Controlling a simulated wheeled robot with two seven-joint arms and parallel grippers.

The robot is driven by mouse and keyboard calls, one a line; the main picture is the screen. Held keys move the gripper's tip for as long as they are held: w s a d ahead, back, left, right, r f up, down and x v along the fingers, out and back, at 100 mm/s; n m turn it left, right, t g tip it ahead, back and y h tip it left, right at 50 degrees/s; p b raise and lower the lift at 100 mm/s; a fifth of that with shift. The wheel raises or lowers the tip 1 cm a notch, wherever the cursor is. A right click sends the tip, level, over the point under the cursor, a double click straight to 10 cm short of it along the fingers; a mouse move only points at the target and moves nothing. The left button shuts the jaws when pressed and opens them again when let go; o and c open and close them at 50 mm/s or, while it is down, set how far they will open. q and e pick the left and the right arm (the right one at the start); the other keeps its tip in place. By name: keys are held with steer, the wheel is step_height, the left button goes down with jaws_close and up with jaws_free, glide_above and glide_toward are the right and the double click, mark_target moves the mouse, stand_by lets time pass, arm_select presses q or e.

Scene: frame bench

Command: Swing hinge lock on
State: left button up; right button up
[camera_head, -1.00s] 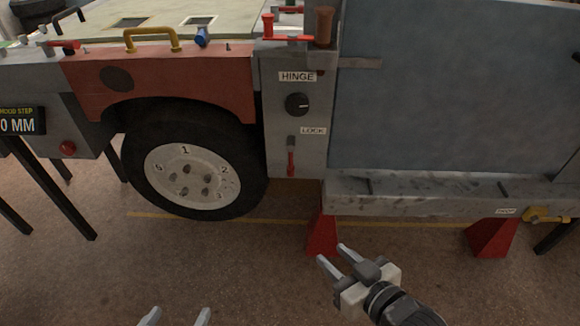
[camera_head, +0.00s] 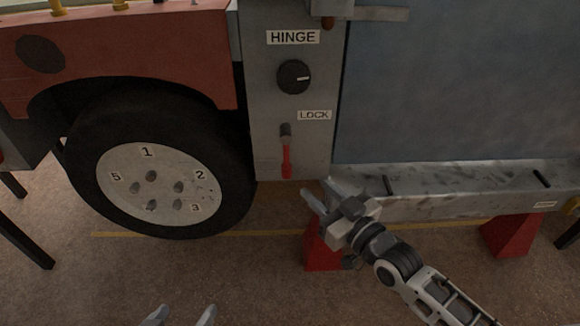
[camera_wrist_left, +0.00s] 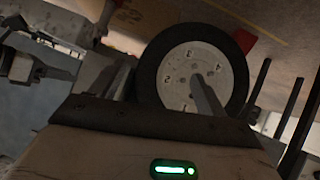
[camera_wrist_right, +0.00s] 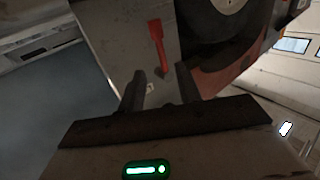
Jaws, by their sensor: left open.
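The lock lever (camera_head: 286,158) has a red handle that hangs straight down from a dark pivot. It sits on the grey hinge post (camera_head: 270,110), below the LOCK label (camera_head: 314,115). It also shows in the right wrist view (camera_wrist_right: 157,42), ahead of the fingers. My right gripper (camera_head: 322,192) is open and empty, just below and right of the lever, and apart from it. Its two fingers (camera_wrist_right: 160,88) show spread in its wrist view. My left gripper (camera_head: 182,315) is open and empty at the bottom edge, with only its fingertips in the head view.
A black dial (camera_head: 293,77) sits under the HINGE label (camera_head: 292,37). The wheel (camera_head: 160,170) is left of the post, the blue-grey door panel (camera_head: 450,80) right. A grey sill (camera_head: 460,190) juts out above red stands (camera_head: 512,235). Floor in front is open.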

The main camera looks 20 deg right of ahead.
mark_target(288, 163)
steer(key=b+x, duration=0.2)
steer(key=x, duration=0.7)
steer(key=shift+w+f, duration=0.15)
steer(key=shift+w+a, duration=0.1)
steer(key=shift+w, duration=0.3)
jaws_close()
arm_select(q)
steer(key=shift+w+d+r+t+h, duration=0.1)
steer(key=shift+d+r+t+h, duration=0.1)
steer(key=shift+r+t, duration=0.2)
steer(key=shift+w+d+r+t+h, duration=0.1)
steer(key=shift+d+r+t+h, duration=0.1)
steer(key=shift+r+t, duration=0.15)
